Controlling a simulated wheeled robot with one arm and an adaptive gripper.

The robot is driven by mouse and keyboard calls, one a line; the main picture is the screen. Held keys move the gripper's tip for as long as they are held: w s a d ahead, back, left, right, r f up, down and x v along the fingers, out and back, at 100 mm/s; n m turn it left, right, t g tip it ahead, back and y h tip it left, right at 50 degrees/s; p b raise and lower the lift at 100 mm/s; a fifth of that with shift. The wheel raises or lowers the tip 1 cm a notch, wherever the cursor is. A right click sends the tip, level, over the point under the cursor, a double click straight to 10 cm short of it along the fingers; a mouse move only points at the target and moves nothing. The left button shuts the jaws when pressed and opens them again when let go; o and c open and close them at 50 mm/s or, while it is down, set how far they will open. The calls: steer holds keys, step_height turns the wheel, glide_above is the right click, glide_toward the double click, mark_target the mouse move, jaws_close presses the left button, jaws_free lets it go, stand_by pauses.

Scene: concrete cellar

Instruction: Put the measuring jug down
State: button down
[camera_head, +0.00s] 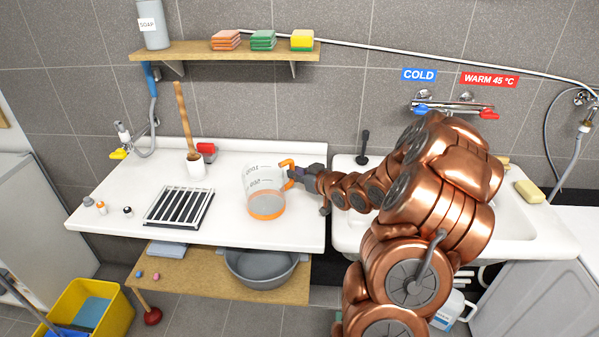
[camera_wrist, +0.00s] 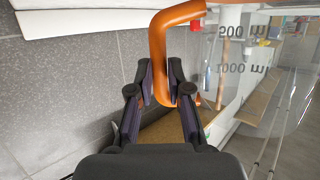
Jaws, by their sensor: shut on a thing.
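The measuring jug (camera_head: 265,185) is clear, with dark volume marks, an orange handle and an orange part at its bottom. In the head view it appears over the front right part of the white worktop (camera_head: 235,228), roughly upright. I cannot tell whether its base touches the surface. My gripper (camera_head: 293,177) reaches in from the right and is shut on the handle. In the wrist view the orange handle (camera_wrist: 160,55) passes between the fingers of my gripper (camera_wrist: 160,80), and the clear jug wall (camera_wrist: 255,95) is at right.
A grey basin (camera_head: 262,270) is on the lower shelf. The sink (camera_head: 515,222) is to the right. Worktop around the jug is mostly clear.

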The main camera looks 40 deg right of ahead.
steer(key=c, duration=1.1)
jaws_free()
steer(key=shift+s+r, duration=0.15)
steer(key=shift+s, duration=0.25)
steer(key=b+v, duration=0.2)
steer(key=v, duration=0.9)
